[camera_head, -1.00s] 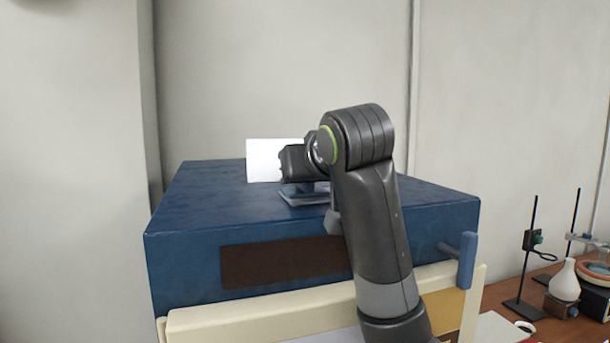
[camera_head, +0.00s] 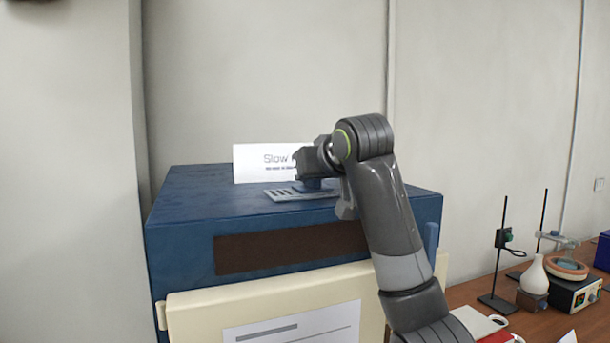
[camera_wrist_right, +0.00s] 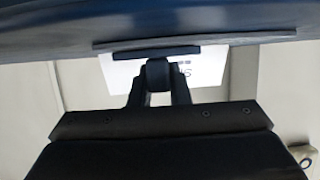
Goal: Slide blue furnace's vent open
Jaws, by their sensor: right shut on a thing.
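The blue furnace (camera_head: 175,240) stands in the middle of the head view, with a flat vent on its top. The vent's slotted grille (camera_head: 285,194) shows uncovered slots to the left of my gripper. That gripper is shut on the slider's knob, partly hidden by my wrist. My left gripper is not in view.
A white card (camera_head: 262,163) with print stands behind the vent. A wooden bench (camera_head: 540,325) at right holds stands, a flask (camera_head: 534,275) and a heater (camera_head: 575,292).

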